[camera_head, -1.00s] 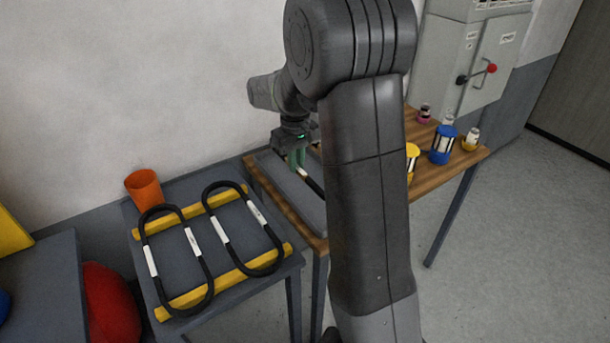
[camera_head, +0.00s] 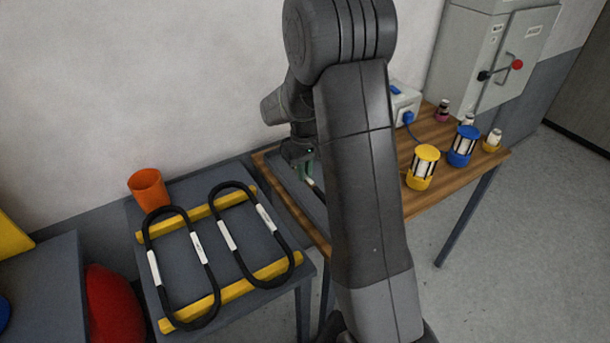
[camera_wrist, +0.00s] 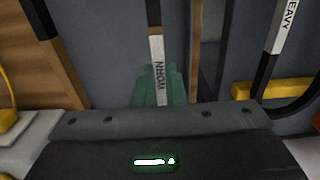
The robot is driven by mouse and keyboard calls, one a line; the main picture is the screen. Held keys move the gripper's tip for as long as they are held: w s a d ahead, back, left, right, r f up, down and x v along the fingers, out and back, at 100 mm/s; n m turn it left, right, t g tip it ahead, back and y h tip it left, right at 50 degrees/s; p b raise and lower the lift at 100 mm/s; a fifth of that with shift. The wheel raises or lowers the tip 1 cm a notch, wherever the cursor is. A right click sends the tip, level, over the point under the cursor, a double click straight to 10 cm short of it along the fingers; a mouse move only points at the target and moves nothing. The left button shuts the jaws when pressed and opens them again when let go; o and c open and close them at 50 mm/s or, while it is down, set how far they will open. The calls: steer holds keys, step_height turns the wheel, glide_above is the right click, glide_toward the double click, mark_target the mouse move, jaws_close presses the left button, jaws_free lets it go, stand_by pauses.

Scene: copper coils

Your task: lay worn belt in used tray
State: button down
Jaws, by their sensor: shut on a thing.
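My gripper (camera_head: 308,168) is low over a grey tray (camera_head: 285,178) at the left end of the wooden table, partly behind my arm. In the wrist view, its green fingers (camera_wrist: 160,85) are shut on the worn belt (camera_wrist: 156,62), a black strap with a white label reading WORN. The belt runs away from the gripper over the grey surface; I cannot tell whether it touches it. In the head view only a small pale and dark piece of the belt (camera_head: 313,184) shows beside my arm. No marking on the tray is readable.
Two black looped belts (camera_head: 244,227) lie across yellow bars (camera_head: 245,284) on a grey side table, beside an orange cup (camera_head: 148,188). Yellow (camera_head: 422,168) and blue (camera_head: 463,146) lantern-like items and small jars stand on the wooden table (camera_head: 455,172). A grey cabinet (camera_head: 480,60) stands behind.

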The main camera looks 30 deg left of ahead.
steer(key=shift+f, duration=0.95)
steer(key=shift+f+b, duration=0.35)
steer(key=shift+f, duration=0.1)
steer(key=shift+f, duration=0.15)
steer(key=c, duration=1.5)
jaws_free()
